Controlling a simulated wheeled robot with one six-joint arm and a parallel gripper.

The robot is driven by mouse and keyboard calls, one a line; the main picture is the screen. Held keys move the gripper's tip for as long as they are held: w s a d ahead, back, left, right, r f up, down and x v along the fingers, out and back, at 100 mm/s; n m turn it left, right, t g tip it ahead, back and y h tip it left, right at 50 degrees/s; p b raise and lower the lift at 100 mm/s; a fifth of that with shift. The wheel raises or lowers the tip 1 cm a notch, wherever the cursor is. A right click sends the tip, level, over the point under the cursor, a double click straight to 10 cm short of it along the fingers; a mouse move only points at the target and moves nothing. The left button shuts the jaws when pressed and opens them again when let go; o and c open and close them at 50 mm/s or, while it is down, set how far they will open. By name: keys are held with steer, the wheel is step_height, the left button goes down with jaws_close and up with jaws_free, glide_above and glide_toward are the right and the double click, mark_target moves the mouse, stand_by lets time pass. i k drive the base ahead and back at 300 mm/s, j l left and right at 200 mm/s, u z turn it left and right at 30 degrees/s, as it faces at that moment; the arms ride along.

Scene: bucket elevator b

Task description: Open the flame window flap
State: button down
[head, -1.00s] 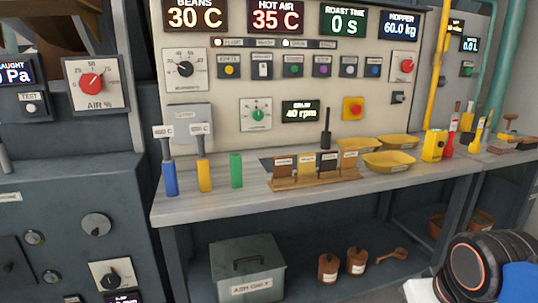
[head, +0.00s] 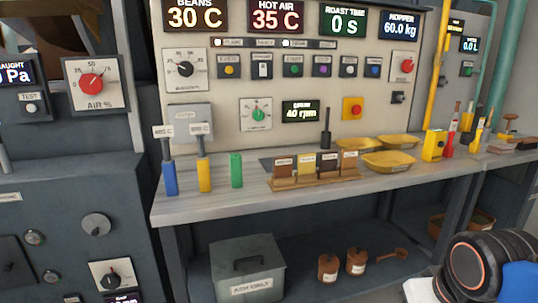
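I cannot make out a flap clearly labelled as the flame window. A dark hinged-looking plate (head: 14,262) is cut by the left edge on the front of the dark blue-grey machine (head: 60,205), and I cannot tell what it is. A plain grey cover (head: 190,120) on the cream control panel (head: 320,75) looks closed; its label is too small to read. My gripper is out of view.
A grey bench (head: 215,207) carries blue, yellow and green-handled tools, a wooden sample rack (head: 318,178) and yellow trays (head: 388,160). Beneath it stand an ash box (head: 248,267) and brown canisters (head: 328,267). Knobs (head: 97,224) stick out of the left machine.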

mark_target(95, 224)
steer(key=u, duration=1.5)
steer(key=i+l+u, duration=0.1)
steer(key=l+u, duration=0.65)
steer(key=i+j, duration=0.05)
steer(key=j, duration=0.05)
